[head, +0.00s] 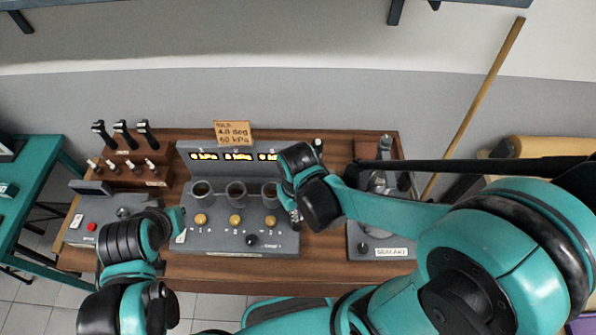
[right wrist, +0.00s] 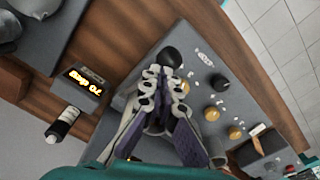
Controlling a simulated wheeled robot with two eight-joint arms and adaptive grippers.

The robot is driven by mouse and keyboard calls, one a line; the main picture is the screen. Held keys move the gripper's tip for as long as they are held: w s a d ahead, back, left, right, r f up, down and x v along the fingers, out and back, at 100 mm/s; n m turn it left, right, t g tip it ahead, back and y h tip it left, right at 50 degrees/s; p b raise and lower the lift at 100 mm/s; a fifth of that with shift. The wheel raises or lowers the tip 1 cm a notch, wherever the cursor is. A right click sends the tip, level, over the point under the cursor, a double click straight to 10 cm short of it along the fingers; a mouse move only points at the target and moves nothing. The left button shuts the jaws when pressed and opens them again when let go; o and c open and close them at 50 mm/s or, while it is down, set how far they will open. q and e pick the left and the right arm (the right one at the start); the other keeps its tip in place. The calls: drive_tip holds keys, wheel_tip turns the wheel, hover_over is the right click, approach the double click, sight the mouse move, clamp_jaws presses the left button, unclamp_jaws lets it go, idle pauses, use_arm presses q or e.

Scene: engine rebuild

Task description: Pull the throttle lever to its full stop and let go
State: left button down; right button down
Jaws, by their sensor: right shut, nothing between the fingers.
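My right gripper (head: 294,217) is over the right end of the grey gauge console (head: 205,245). In the right wrist view its fingers (right wrist: 157,76) are shut with nothing between them. A round black knob (right wrist: 170,57), apparently the throttle lever's, shows just beyond the fingertips; I cannot tell whether they touch. Its shaft is hidden, and in the head view my gripper covers that spot. A small lit display (right wrist: 83,86) beside the console seems to read 70 deg. My left gripper (head: 178,222) is near the console's left end, its fingers too unclear to judge.
The console carries several yellow knobs (head: 235,220), a black dial (head: 252,240) and grey cups (head: 236,192). A grey box with a sign (head: 391,252) stands at the right. Black-handled tools (head: 122,134) stand at the back left. A written card (head: 233,131) stands behind.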

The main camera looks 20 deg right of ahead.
drive_tip(key=shift+w+d+r+p, duration=0.25)
drive_tip(key=shift+w+r+p, duration=0.15)
drive_tip(key=shift+w+r, duration=0.4)
drive_tip(key=shift+w+d+r+p, duration=0.25)
drive_tip(key=shift+w+r+p, duration=0.25)
drive_tip(key=shift+w, duration=0.6)
drive_tip(key=shift+w+d+r, duration=0.2)
drive_tip(key=shift+w+r, duration=0.05)
drive_tip(key=shift+w, duration=0.45)
drive_tip(key=shift+w+d+r, duration=0.25)
drive_tip(key=shift+w, duration=0.4)
drive_tip(key=shift+w+d+r, duration=0.2)
drive_tip(key=shift+w+r, duration=0.05)
drive_tip(key=shift+w, duration=0.45)
drive_tip(key=w, duration=0.2)
drive_tip(key=w+d+b, duration=0.1)
drive_tip(key=w, duration=0.1)
